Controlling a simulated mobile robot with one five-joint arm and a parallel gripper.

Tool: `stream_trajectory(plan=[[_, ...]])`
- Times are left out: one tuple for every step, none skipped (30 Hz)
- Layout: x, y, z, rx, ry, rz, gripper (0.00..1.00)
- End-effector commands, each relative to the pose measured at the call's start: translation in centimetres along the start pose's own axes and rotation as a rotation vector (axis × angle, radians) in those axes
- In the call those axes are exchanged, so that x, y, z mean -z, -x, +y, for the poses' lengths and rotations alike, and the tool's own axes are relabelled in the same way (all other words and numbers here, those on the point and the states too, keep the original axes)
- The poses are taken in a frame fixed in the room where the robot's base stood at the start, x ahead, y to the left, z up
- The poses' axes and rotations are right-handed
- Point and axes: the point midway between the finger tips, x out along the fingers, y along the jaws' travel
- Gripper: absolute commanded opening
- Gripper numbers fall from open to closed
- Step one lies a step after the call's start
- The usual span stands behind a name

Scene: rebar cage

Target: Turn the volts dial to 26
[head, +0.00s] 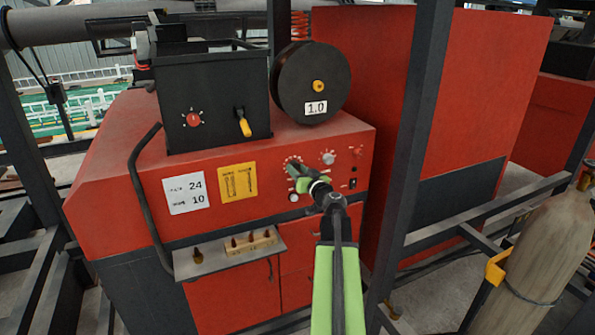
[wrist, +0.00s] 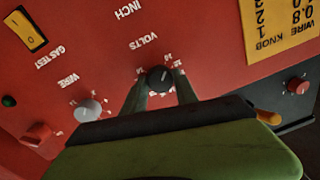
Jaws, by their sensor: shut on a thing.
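The volts dial is a black round knob (wrist: 159,79) on the red machine panel, with the word VOLTS above it and white scale marks around it, upside down in the wrist view. My gripper (wrist: 160,76) has one finger on each side of the dial and is shut on it. In the head view my gripper (head: 303,180) reaches the panel and covers most of the dial; only part of its white scale shows. The scale numbers are too small to read, so I cannot tell the dial's setting.
A grey wire knob (wrist: 87,110), a red knob (wrist: 38,134) and a gas test switch (wrist: 25,32) sit near the dial. A white card (head: 185,193) reads 24 and 10. A shelf (head: 228,258) juts out below, and a dark post (head: 408,170) stands to the right.

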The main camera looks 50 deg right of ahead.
Motion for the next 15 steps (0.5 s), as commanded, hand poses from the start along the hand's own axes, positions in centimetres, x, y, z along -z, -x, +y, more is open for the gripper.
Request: stream_trajectory(plan=[[-0.02,0.00,-0.04,0.001,-0.004,0.000,0.00],[-0.02,0.00,-0.05,0.001,-0.008,0.001,0.00],[-0.03,0.00,-0.06,0.001,-0.015,0.001,0.00],[-0.03,0.00,-0.05,0.001,-0.022,0.001,0.00],[-0.04,0.01,-0.06,0.001,-0.032,0.002,0.00],[-0.05,0.01,-0.05,0.001,-0.046,0.003,0.00],[-0.05,0.01,-0.05,0.001,-0.059,0.004,0.00],[-0.06,0.01,-0.05,0.001,-0.074,0.004,0.00],[-0.07,0.01,-0.04,0.002,-0.096,0.006,0.00],[-0.07,0.01,-0.04,0.002,-0.115,0.007,0.00],[-0.08,0.02,-0.04,0.002,-0.136,0.008,0.00],[-0.09,0.02,-0.04,0.002,-0.165,0.010,0.00],[-0.09,0.04,0.02,0.002,-0.189,0.011,0.00],[-0.09,0.05,0.05,0.002,-0.215,0.013,0.00],[-0.10,0.05,0.05,0.002,-0.250,0.014,0.00]])
